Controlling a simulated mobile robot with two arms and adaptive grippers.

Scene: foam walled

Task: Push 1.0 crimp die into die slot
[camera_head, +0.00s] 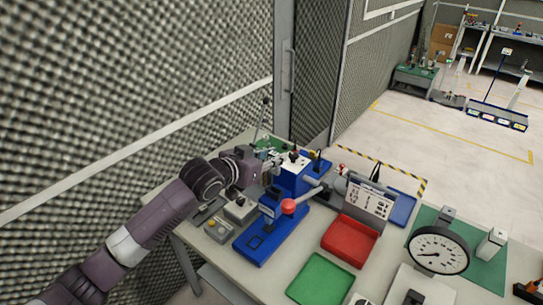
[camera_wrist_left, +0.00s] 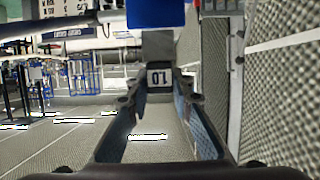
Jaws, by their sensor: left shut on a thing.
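My left gripper (camera_head: 269,165) reaches in from the left to the side of the blue crimp press (camera_head: 292,176). In the left wrist view its two fingers (camera_wrist_left: 160,88) are closed on the 1.0 crimp die, whose white label (camera_wrist_left: 159,78) reads "1.0" upside down. A grey block (camera_wrist_left: 157,46) lies between the label and the blue press body (camera_wrist_left: 155,12). I cannot tell where die and slot meet, or how deep the die sits. The die is too small to make out in the head view. My right gripper is not in view.
A red ball knob (camera_head: 288,206) on a lever stands over the press's blue base (camera_head: 258,242). Red (camera_head: 350,240) and green (camera_head: 320,280) trays lie to the right. A foam wall (camera_head: 130,90) borders the left.

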